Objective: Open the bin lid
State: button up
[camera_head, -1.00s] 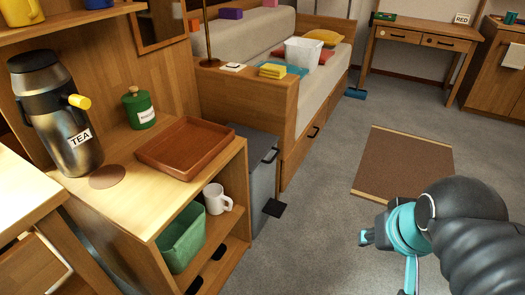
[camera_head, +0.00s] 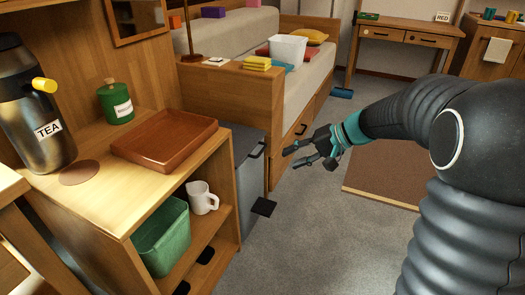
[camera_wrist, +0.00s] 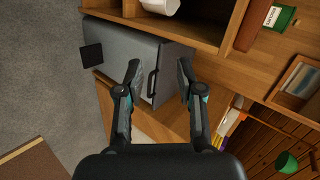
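The grey bin (camera_head: 249,175) stands on the floor between the wooden shelf unit and the sofa's end. Its lid carries a dark handle (camera_head: 257,150), and a black pedal (camera_head: 264,207) sticks out at its foot. In the wrist view the bin (camera_wrist: 128,48) lies ahead of the fingers, with the handle (camera_wrist: 152,83) between the two fingertips in the picture. The lid looks closed. My gripper (camera_head: 288,157) is open and empty, to the right of the bin and pointing towards it. It shows in the wrist view too (camera_wrist: 158,72). I see no contact with the handle.
The shelf unit (camera_head: 140,205) borders the bin on the left, with a brown tray (camera_head: 165,138) on top and a green tub (camera_head: 162,238) and white mug (camera_head: 202,197) inside. The sofa's wooden end (camera_head: 225,92) stands behind. Grey floor in front is clear.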

aim_at(261, 152)
jog(key=w+d+f+m+t+y+b, duration=0.1)
jog(key=w+f+m+t+y+b, duration=0.2)
jog(key=w+f, duration=1.1)
jog(key=shift+n+y, duration=0.3)
jog(key=shift+y, duration=0.4)
jog(key=x, duration=0.4)
jog(key=w+r+x, duration=0.1)
jog(key=x, duration=0.4)
jog(key=w+x, duration=0.1)
jog(key=x, duration=0.4)
jog(key=shift+w+d+r+b, duration=0.2)
jog(key=shift+d+r+b, duration=0.1)
jog(key=shift+r+b, duration=0.1)
jog(key=shift+c, duration=0.2)
grip_shut()
